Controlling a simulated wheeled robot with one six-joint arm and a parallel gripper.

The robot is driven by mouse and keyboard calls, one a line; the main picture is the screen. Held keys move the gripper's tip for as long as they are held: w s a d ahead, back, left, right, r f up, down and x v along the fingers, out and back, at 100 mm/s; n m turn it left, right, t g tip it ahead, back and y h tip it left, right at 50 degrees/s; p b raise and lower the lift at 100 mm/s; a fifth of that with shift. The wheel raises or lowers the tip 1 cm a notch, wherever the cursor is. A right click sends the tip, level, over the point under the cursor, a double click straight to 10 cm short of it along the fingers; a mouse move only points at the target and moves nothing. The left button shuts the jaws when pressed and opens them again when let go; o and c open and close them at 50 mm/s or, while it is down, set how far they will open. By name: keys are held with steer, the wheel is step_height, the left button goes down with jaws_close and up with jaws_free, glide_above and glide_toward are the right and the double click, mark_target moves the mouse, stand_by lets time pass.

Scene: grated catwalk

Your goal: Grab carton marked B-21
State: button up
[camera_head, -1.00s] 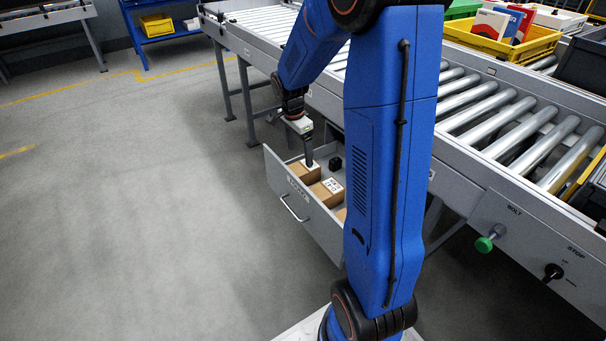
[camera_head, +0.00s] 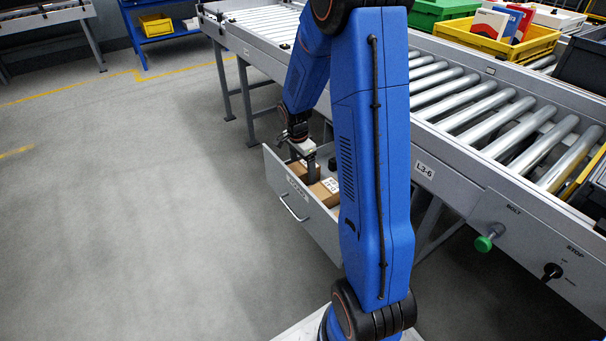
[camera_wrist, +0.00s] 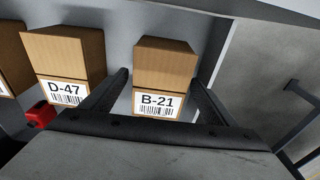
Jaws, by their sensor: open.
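The carton marked B-21 (camera_wrist: 165,66) is a small brown box with a white barcode label, lying in an open grey drawer (camera_wrist: 215,40). In the wrist view it sits between the two fingers of my gripper (camera_wrist: 160,90), which is open, with one finger to each side of it. I cannot tell whether the fingers touch it. In the head view my gripper (camera_head: 308,168) reaches down into the drawer, and the box at its fingers is partly hidden.
A carton marked D-47 (camera_wrist: 66,60) stands left of B-21, with a red object (camera_wrist: 40,114) near its lower corner. The drawer's front wall (camera_head: 300,206) and handle (camera_head: 293,208) face the open floor. A roller conveyor (camera_head: 470,110) stands above at the right.

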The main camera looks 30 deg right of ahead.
steer(key=c, duration=1.2)
